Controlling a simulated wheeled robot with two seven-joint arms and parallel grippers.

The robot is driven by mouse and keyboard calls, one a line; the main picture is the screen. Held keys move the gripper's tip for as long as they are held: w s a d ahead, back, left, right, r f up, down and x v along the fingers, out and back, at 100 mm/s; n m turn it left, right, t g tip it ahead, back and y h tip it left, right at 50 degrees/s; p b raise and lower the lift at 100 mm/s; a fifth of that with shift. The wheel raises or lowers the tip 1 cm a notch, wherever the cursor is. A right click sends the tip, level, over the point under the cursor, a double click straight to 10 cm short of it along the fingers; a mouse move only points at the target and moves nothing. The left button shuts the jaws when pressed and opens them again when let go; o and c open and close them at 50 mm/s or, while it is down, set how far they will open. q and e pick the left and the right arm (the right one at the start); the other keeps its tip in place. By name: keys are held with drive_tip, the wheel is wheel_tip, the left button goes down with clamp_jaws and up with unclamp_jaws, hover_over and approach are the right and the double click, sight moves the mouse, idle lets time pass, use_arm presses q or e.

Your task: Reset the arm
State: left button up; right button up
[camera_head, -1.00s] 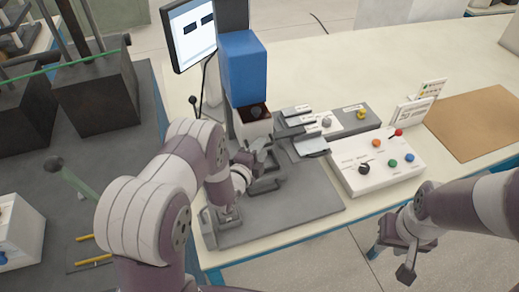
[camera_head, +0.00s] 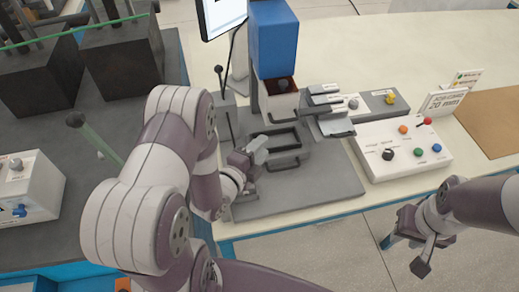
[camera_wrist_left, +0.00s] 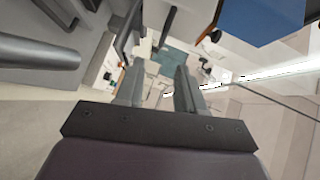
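My left gripper (camera_head: 258,152) is above the left part of the grey base plate (camera_head: 310,195), beside the press under the blue housing. In the left wrist view, the two fingers of this gripper (camera_wrist_left: 158,88) stand apart with nothing between them. In the head view they are small and partly hidden by the wrist. My right gripper (camera_head: 402,243) is beyond the table's front edge, over the floor, at the lower right. Its fingers are apart and it holds nothing.
The press has a blue housing (camera_head: 272,38) and a handled grey fixture (camera_head: 284,142). A white button box (camera_head: 403,152) and a brown mat (camera_head: 500,120) are to the right. Black blocks (camera_head: 125,65) stand on the left dark table. The cream tabletop (camera_head: 400,60) behind is clear.

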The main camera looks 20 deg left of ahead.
idle(0.4)
use_arm(q)
drive_tip(key=s+a+f+n+g+y, duration=0.4)
drive_tip(key=s+f+n+g, duration=0.4)
drive_tip(key=n+g, duration=0.5)
drive_tip(key=s+d+r+n, duration=0.2)
drive_tip(key=r, duration=0.4)
drive_tip(key=s+d+r+n+g, duration=0.1)
drive_tip(key=s+d+r+n, duration=0.1)
drive_tip(key=r, duration=0.4)
drive_tip(key=shift+s+d+r+n+h, duration=0.3)
drive_tip(key=shift+s+d+r+n, duration=0.1)
drive_tip(key=shift+s+n, duration=0.25)
drive_tip(key=shift+w, duration=0.15)
